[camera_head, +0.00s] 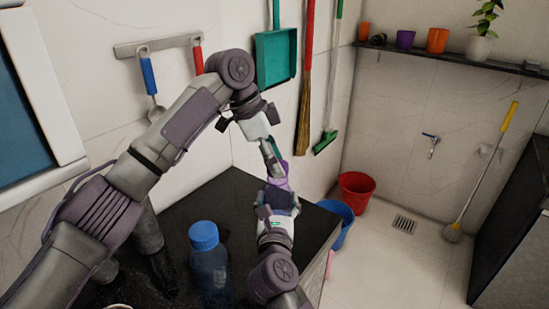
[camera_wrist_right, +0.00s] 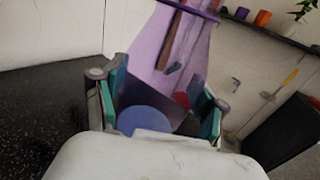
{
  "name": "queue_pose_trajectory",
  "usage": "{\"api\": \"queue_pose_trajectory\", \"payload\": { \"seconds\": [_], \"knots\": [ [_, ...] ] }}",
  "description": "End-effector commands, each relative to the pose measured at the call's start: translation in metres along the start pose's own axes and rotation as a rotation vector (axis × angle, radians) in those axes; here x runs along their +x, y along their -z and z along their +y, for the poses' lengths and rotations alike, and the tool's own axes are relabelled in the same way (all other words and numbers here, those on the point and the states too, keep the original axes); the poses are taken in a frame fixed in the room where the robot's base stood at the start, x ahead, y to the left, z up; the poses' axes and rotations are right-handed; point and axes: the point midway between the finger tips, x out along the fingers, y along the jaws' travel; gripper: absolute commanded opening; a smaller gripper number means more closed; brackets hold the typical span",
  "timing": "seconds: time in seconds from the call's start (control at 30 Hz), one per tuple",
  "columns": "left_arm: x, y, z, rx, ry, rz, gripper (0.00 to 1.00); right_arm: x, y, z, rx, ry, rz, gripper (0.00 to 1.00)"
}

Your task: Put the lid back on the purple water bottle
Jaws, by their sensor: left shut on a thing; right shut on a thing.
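The purple water bottle (camera_head: 279,182) is see-through and stands above the counter's far right end, between my two grippers. In the right wrist view the bottle (camera_wrist_right: 168,48) rises between the teal finger pads, with a purple ring near the top edge. My right gripper (camera_head: 279,195) is shut on its lower part; it also shows in the right wrist view (camera_wrist_right: 163,105). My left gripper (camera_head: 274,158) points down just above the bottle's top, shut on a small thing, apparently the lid. The fingers mostly hide the lid, and I cannot tell whether it touches the bottle.
A blue bottle with a blue cap (camera_head: 204,235) stands on the dark counter (camera_head: 235,195), left of my right arm. A red bucket (camera_head: 356,190) and a blue bucket (camera_head: 340,222) stand on the floor beyond. Brooms and a teal dustpan (camera_head: 276,56) hang on the wall behind.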

Motion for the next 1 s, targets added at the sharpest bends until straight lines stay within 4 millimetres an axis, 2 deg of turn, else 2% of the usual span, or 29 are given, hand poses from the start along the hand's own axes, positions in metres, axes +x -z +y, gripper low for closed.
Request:
{"api": "queue_pose_trajectory", "payload": {
  "seconds": [0.83, 0.87, 1.0],
  "knots": [
    [0.011, -0.005, 0.0, -0.001, 0.001, 0.0, 0.41, 0.0, 0.0, 0.0, 0.0, 0.0, 0.001, 0.09],
    [0.01, -0.005, -0.001, 0.0, 0.001, 0.0, 0.41, 0.0, 0.0, 0.0, 0.0, 0.0, 0.001, 0.0],
    [0.01, -0.004, -0.002, 0.061, -0.027, -0.003, 0.41, 0.0, 0.0, 0.0, 0.0, 0.0, 0.001, 0.0]
  ]
}}
